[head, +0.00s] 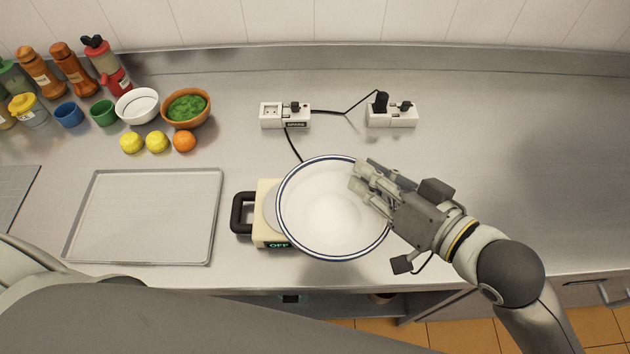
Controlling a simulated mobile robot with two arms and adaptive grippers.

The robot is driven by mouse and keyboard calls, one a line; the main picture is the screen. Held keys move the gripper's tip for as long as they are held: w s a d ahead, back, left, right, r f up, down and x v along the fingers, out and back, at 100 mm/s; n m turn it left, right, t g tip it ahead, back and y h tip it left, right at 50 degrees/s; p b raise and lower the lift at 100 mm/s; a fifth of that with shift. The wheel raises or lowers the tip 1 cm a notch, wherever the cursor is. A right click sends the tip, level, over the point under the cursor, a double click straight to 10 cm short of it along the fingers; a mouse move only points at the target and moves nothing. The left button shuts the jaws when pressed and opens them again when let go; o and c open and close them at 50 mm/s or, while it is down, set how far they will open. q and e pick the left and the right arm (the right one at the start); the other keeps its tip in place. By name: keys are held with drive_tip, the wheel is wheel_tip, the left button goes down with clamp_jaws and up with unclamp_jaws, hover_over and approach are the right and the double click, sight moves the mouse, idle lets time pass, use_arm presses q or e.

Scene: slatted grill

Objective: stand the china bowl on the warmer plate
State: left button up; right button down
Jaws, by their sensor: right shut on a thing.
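The china bowl (325,210) is white with a dark blue rim line and shows in the middle of the head view. My right gripper (362,183) is shut on the bowl's right rim. The bowl overlaps the warmer, a cream box with a black handle and a round grey warmer plate (270,208). Only the left part of the plate shows; the bowl hides the rest. I cannot tell whether the bowl touches the plate. A label on the warmer's front reads "OFF". My left gripper is not in view.
A metal tray (145,215) lies left of the warmer. Sockets (285,115) with a black cable stand behind it. Bottles, cups, a small white bowl (138,105), a bowl of greens (187,107) and fruit stand at the back left. The counter at right is clear.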

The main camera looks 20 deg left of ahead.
sight(340, 162)
drive_tip(key=shift+w+a+f+b, duration=0.6)
drive_tip(key=shift+a+b, duration=0.2)
drive_tip(key=shift+b, duration=0.35)
drive_tip(key=p+x, duration=0.1)
drive_tip(key=x, duration=0.4)
drive_tip(key=shift+a+r, duration=0.1)
drive_tip(key=w+a+f, duration=0.1)
drive_tip(key=f, duration=0.1)
drive_tip(key=a+f, duration=0.1)
drive_tip(key=w+a+f+p, duration=0.1)
drive_tip(key=f, duration=0.1)
drive_tip(key=shift+w+a+f, duration=0.3)
drive_tip(key=shift+w+f, duration=0.05)
wheel_tip(340, 162, down, 3)
drive_tip(key=shift+w+a+r+p, duration=0.1)
drive_tip(key=shift+a+p, duration=0.05)
drive_tip(key=shift+p, duration=0.3)
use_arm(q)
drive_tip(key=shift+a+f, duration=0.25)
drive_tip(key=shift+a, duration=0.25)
use_arm(e)
drive_tip(key=shift+f, duration=0.4)
drive_tip(key=shift+f, duration=0.1)
drive_tip(key=c, duration=1.5)
unclamp_jaws()
drive_tip(key=shift+f, duration=0.1)
